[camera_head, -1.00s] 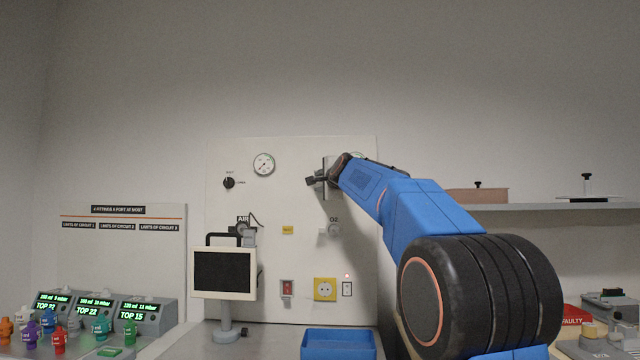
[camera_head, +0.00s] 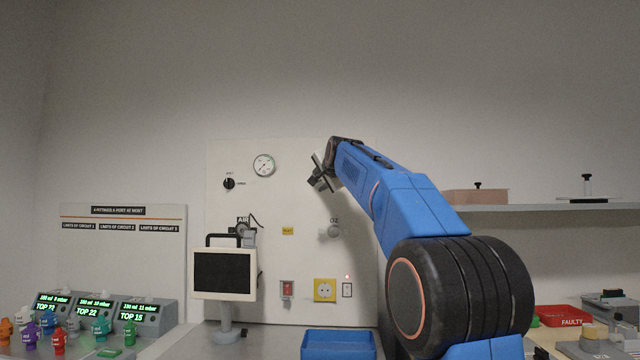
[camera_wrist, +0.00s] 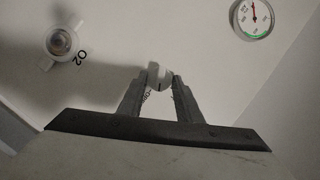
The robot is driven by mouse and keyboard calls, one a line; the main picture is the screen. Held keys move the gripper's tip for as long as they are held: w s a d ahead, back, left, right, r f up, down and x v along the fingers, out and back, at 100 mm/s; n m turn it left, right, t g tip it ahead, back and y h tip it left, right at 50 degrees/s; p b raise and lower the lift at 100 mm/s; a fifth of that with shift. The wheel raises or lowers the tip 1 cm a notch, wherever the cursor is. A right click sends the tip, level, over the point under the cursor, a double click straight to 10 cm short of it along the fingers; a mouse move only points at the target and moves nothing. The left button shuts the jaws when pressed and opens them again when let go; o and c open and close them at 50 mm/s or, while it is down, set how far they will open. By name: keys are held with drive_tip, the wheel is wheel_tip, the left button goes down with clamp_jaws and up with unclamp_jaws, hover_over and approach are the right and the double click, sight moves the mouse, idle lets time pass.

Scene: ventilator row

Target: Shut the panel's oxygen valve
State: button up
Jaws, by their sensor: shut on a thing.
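My gripper (camera_wrist: 160,82) is shut on a small pale valve knob (camera_wrist: 158,72) on the panel (camera_head: 300,260), with one finger on each side of it. A small label beside the knob is partly covered by a finger. In the head view my gripper (camera_head: 318,180) is at the panel's upper right, and the knob is hidden behind it. The O2 outlet (camera_head: 329,231) is below it, and also shows at the upper left of the wrist view (camera_wrist: 62,41). A gauge with a green arc (camera_wrist: 252,18) is at the wrist view's upper right.
A monitor (camera_head: 223,272) stands before the lower left. A blue bin (camera_head: 338,344) is below.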

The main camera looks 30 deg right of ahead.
drive_tip(key=n+g+h, duration=0.1)
drive_tip(key=n, duration=0.1)
drive_tip(key=n+g+h, duration=0.1)
drive_tip(key=n, duration=0.2)
drive_tip(key=n+g+h, duration=0.1)
drive_tip(key=n+g, duration=0.1)
drive_tip(key=n, duration=0.1)
drive_tip(key=shift+w+a+r+h, duration=0.1)
drive_tip(key=shift+w+a+h, duration=0.2)
drive_tip(key=shift+a, duration=0.1)
drive_tip(key=shift+n, duration=0.3)
idle(0.3)
drive_tip(key=o, duration=1)
drive_tip(key=shift+o, duration=0.2)
drive_tip(key=shift+r, duration=0.1)
drive_tip(key=v, duration=1.7)
drive_tip(key=shift+a, duration=0.25)
drive_tip(key=shift+r, duration=0.1)
